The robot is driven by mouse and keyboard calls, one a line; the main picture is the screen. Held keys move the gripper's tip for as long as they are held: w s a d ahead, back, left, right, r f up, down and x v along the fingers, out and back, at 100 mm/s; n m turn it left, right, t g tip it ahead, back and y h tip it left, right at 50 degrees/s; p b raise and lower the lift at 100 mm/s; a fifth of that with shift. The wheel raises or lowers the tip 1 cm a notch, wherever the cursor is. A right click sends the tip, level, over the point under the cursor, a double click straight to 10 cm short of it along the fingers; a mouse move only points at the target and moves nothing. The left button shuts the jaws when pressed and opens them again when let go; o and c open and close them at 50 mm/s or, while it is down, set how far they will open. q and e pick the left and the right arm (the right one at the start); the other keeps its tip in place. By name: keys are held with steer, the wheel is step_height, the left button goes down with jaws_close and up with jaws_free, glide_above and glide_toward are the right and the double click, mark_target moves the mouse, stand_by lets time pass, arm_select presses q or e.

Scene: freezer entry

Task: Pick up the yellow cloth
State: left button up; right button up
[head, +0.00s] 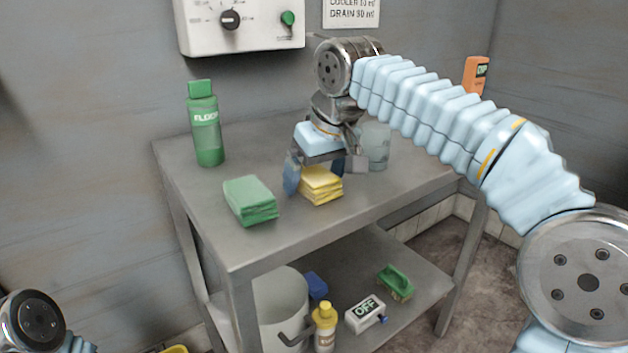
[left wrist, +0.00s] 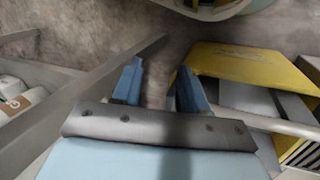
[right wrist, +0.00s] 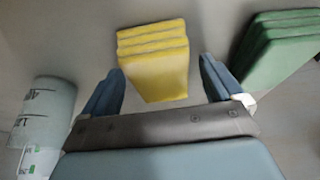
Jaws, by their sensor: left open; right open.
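A folded yellow cloth (head: 321,186) lies on the metal table top (head: 300,235), right of a folded green cloth (head: 250,200). My right gripper (head: 322,180) is open just above and behind the yellow cloth in the head view. In the right wrist view the yellow cloth (right wrist: 154,60) shows ahead of and between the two blue fingers (right wrist: 160,85), which do not grip it. The green cloth (right wrist: 280,45) is beside it on the right. My left gripper (left wrist: 160,85) is open and empty, away from the table top.
A green bottle (head: 206,125) stands at the table's back left. A clear container (head: 376,145) stands right of my right gripper and shows in the right wrist view (right wrist: 45,110).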

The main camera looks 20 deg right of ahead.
mark_target(311, 171)
steer(key=shift+f, duration=0.1)
steer(key=shift+c, duration=0.2)
steer(key=c, duration=1)
steer(key=shift+r, duration=0.45)
step_height(311, 171, up, 3)
steer(key=shift+s, duration=0.1)
steer(key=s+r, duration=0.3)
steer(key=r, duration=0.1)
steer(key=shift+s, duration=0.35)
steer(key=s+r, duration=0.5)
steer(key=s, duration=0.5)
steer(key=shift+r, duration=0.15)
